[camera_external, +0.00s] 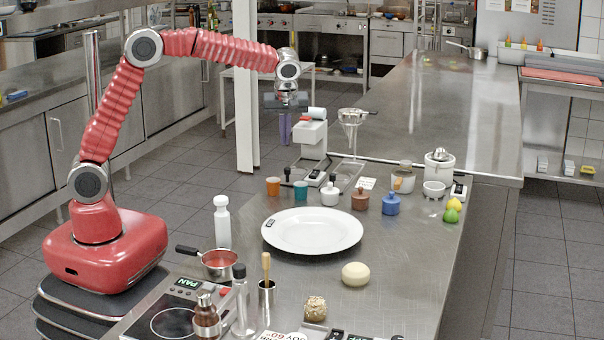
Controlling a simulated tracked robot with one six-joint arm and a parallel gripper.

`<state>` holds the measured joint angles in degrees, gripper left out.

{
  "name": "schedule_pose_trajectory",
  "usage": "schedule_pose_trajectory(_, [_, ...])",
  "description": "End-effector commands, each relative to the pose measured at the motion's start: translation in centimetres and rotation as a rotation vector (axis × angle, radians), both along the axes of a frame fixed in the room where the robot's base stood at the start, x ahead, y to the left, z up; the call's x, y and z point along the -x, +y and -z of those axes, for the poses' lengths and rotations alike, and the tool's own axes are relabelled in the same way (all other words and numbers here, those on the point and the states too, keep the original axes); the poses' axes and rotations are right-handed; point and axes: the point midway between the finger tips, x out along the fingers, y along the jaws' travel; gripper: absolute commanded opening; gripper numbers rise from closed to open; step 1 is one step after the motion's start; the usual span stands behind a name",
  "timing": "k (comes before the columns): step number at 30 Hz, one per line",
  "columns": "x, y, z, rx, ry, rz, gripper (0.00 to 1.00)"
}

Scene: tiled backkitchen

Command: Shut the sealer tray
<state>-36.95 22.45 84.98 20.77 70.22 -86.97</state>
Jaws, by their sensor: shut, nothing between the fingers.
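A funnel on a stand (352,118) stands right of the sealer. Small cups and several lidded jars (331,195) line the counter in front. A large white plate (312,231) lies nearer. The counter (440,100) behind is mostly clear.

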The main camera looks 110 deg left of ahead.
Motion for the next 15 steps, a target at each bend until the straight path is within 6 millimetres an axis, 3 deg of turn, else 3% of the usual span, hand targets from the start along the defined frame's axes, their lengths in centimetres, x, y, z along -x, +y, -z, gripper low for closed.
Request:
schedule_pose_trajectory(6, [-0.3, -0.6, -1.9, 0.000, 0.001, 0.000, 0.00])
schedule_pose_trajectory(15, [-0.3, -0.6, -2.1, 0.000, 0.001, 0.000, 0.00])
